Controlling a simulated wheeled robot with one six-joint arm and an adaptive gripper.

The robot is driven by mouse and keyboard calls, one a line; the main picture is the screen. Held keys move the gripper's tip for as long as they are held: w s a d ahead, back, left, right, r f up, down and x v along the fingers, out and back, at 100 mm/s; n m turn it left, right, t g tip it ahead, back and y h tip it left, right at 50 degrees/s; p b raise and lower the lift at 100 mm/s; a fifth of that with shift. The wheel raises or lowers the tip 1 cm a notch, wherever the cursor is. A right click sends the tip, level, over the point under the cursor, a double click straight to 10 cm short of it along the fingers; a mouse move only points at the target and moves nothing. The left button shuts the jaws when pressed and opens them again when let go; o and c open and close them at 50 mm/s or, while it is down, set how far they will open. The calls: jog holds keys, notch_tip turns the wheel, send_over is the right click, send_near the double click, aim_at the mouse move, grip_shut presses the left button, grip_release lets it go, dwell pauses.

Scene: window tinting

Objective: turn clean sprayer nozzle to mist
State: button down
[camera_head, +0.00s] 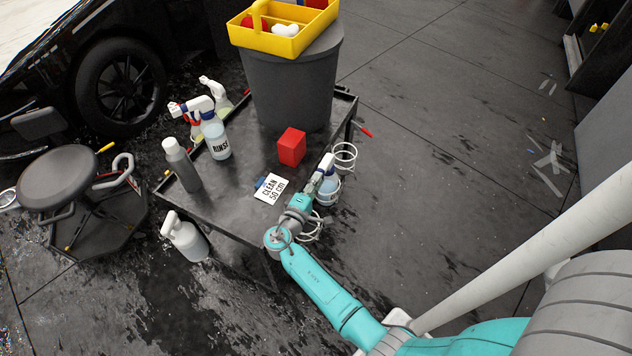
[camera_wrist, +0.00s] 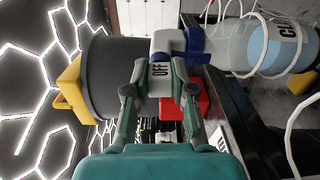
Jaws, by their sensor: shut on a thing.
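The clean sprayer (camera_head: 327,187) has a white and blue head and a clear bottle of light blue liquid. It sits in a white wire ring holder (camera_head: 345,156) at the cart's right side. In the wrist view its bottle (camera_wrist: 275,47) lies sideways at upper right, with a partly visible label. My gripper (camera_head: 314,184) reaches its head from the front. In the wrist view my gripper (camera_wrist: 160,80) is shut on the white nozzle (camera_wrist: 161,48), whose face between the fingers reads "OFF", turned sideways.
The black cart (camera_head: 225,200) holds a red block (camera_head: 291,147), a "CLEAN 50 cm" card (camera_head: 270,188), a grey bottle (camera_head: 181,164), a "RINSE" sprayer (camera_head: 215,137) and a dark bucket (camera_head: 295,85) under a yellow caddy (camera_head: 285,40). A stool (camera_head: 58,180) stands left.

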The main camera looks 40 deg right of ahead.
jog(key=shift+m, duration=0.3)
dwell(0.4)
jog(key=c, duration=1)
grip_release()
jog(key=shift+o, duration=0.2)
jog(key=v, duration=1.2)
